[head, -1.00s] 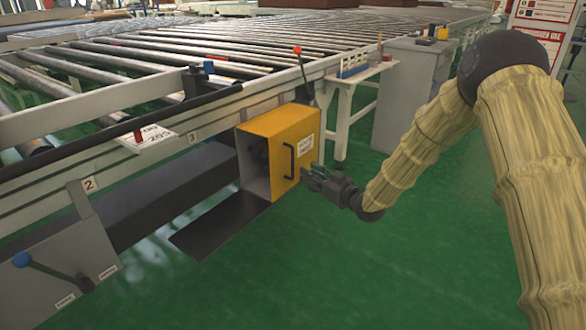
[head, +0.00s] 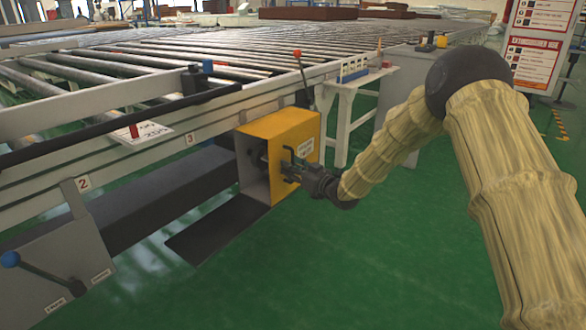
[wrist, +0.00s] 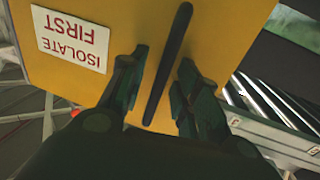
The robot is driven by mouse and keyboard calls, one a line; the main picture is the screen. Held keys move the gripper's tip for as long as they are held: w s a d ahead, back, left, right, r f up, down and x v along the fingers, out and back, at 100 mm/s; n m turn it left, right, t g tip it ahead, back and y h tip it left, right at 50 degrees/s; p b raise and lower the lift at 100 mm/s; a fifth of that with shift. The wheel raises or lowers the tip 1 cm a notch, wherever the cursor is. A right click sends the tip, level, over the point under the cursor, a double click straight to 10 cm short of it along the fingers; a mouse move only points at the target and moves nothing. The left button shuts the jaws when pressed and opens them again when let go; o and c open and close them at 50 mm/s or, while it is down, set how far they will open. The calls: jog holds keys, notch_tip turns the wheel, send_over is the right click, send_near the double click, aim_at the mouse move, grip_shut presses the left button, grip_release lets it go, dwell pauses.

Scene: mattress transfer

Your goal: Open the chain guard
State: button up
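The chain guard (head: 283,128) is a yellow box cover on the side of the roller conveyor, with its left side showing a grey opening. A dark bar handle (wrist: 168,62) runs down its yellow face, beside a white "ISOLATE FIRST" label (wrist: 72,38). My gripper (head: 290,172) is at the handle. In the wrist view my gripper (wrist: 160,85) is open, one finger on each side of the handle, with gaps visible between fingers and bar. In the head view the gripper hides the handle's lower part.
A dark flat plate (head: 228,228) lies on the green floor below the guard. The roller conveyor (head: 130,80) stands behind and left. A red-knobbed lever (head: 302,75) rises behind the guard, near a small white table (head: 350,88). The floor in front is clear.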

grip_shut()
jog(key=shift+s, duration=0.1)
